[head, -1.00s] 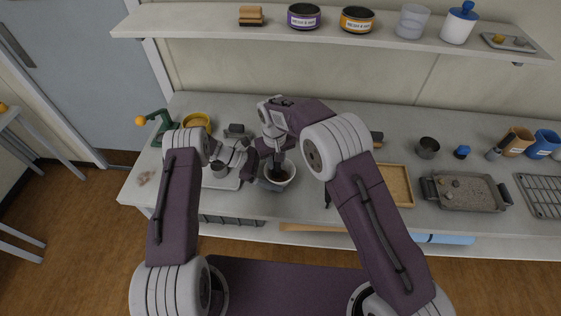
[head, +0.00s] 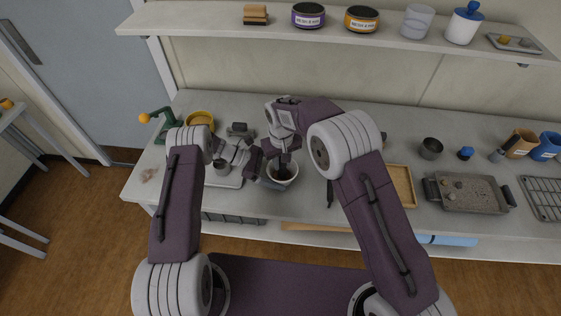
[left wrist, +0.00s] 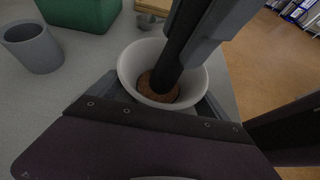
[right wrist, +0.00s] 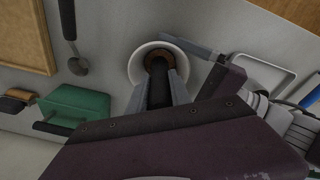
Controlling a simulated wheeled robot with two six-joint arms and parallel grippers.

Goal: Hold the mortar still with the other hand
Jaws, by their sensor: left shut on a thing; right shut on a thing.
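The white mortar (head: 293,168) stands on the bench with brown soil (left wrist: 153,93) inside, seen closest in the left wrist view. My right gripper (right wrist: 160,85) is shut on the pestle above the bowl. The pestle's upper part is largely hidden between the fingers.
A wooden tray (head: 403,190) and a dark handled tray (head: 470,195) lie to the right. A green container (right wrist: 80,103) and a spoon (right wrist: 68,25) are near the mortar in the right wrist view. A yellow dish (head: 200,118) stands back left. A shelf (head: 230,22) runs above the bench.

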